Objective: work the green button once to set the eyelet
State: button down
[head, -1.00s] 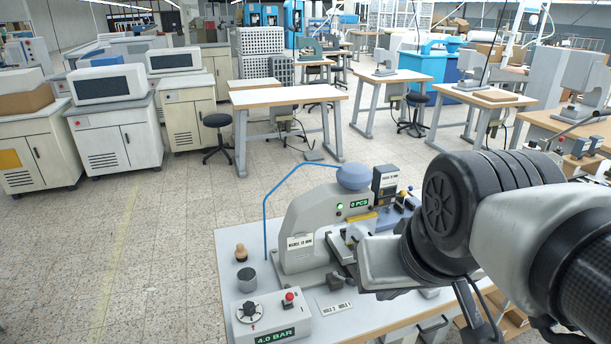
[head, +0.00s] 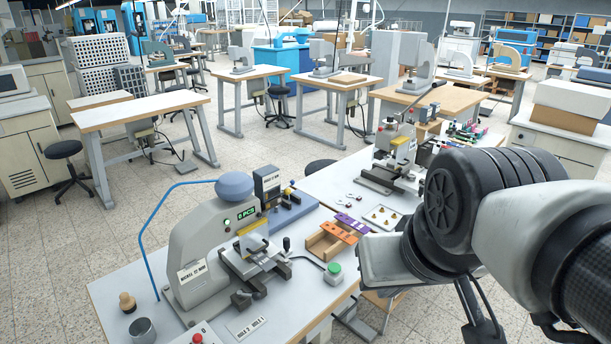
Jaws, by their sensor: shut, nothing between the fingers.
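The green button (head: 335,267) is a round cap on a small grey box near the right edge of the near table. A dark cable runs from the box towards the press. The grey press (head: 200,245) with a blue-grey dome on top stands left of it, and its green display (head: 246,213) reads 0 PCS. My arm fills the right side of the head view, and its pale end part is to the right of the button, apart from it in the picture. My gripper's fingers do not show. I cannot make out an eyelet under the press head.
A wooden tray (head: 324,246) with orange and purple pieces sits behind the button. A grey cup (head: 142,330), a wooden-knobbed stamp (head: 127,302) and a red button (head: 197,339) are at the front left. A second table (head: 325,178) with another press adjoins behind.

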aim_at(334, 267)
jog(key=i+l+u, duration=0.15)
jog(key=l, duration=0.15)
jog(key=l+u, duration=0.2)
jog(key=j+z, duration=0.5)
jog(key=j, duration=0.2)
jog(key=i+l, duration=0.15)
jog(key=l, duration=0.2)
jog(key=i+l, duration=0.15)
jog(key=l, duration=0.2)
jog(key=i+l, duration=0.2)
jog(key=l, duration=0.2)
jog(key=u, duration=1.8)
